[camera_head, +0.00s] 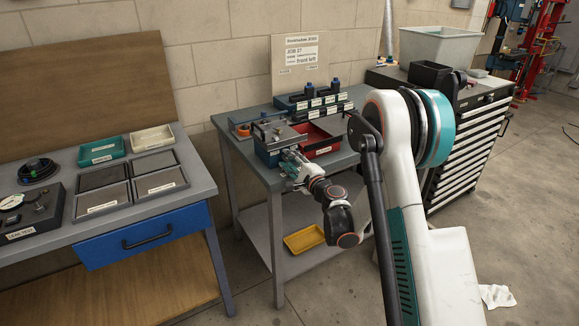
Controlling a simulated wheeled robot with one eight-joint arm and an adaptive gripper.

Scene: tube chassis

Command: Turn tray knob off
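My gripper (287,158) is at the front edge of the small middle table (348,158), pointing toward a blue tray (267,157). The tray holds a grey metal fixture (277,133) with small dark parts on top. The gripper's tips overlap the tray's front right corner in the picture; I cannot tell whether they touch it. The fingers are too small to tell open from shut. I cannot make out a knob clearly; the gripper may hide part of the tray front. A red tray (322,146) sits just right of the fixture.
Dark racks with bottles (308,91) stand behind the trays. A sign board (299,56) leans at the wall. The left bench (205,183) holds trays, a coiled cable and a gauge box (28,214). A drawer cabinet (470,125) stands right. A yellow tray (304,239) lies on the lower shelf.

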